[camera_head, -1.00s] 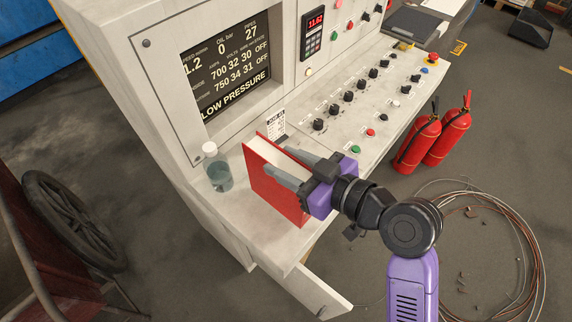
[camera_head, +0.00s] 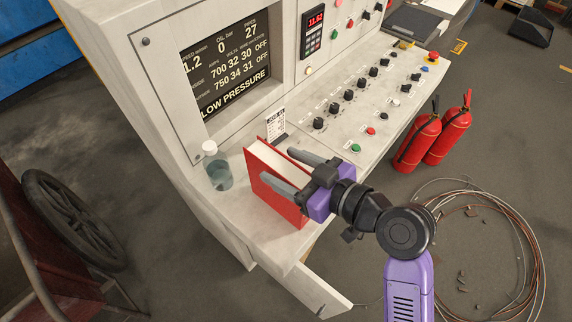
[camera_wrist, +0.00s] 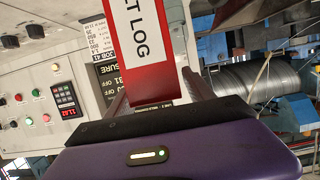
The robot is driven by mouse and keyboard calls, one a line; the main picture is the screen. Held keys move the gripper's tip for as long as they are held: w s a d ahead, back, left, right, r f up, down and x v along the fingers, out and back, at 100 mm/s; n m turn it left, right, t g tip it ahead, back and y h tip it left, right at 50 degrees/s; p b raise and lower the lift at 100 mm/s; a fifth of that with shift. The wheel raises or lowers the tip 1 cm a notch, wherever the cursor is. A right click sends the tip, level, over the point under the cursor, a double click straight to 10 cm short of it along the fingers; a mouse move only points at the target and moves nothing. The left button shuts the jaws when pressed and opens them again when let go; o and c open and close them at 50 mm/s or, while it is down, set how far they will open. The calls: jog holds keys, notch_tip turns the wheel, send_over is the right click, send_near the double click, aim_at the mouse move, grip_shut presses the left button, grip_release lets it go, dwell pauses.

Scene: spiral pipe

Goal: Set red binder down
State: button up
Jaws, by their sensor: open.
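The red binder (camera_head: 276,196) stands upright on the left end of the grey console's ledge (camera_head: 245,235). Its white page edges face up. In the wrist view its spine (camera_wrist: 149,45) shows a white label ending in "T LOG". My gripper (camera_head: 279,166) is open, with one grey finger on each side of the binder. The fingers also flank the spine in the wrist view (camera_wrist: 157,90). The near finger crosses in front of the red cover, and the purple gripper body hides part of the binder's right end.
A clear bottle (camera_head: 218,168) stands just left of the binder. A small printed card (camera_head: 275,126) stands behind it. Knobs and buttons (camera_head: 355,147) cover the ledge to the right. Two fire extinguishers (camera_head: 433,135) and coiled wire (camera_head: 500,205) are on the floor at right.

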jog(key=shift+r, duration=0.2)
jog(key=shift+s+d, duration=0.2)
jog(key=shift+d, duration=0.1)
jog(key=b+v, duration=0.2)
jog(key=v, duration=0.9)
jog(key=shift+s+r, duration=0.1)
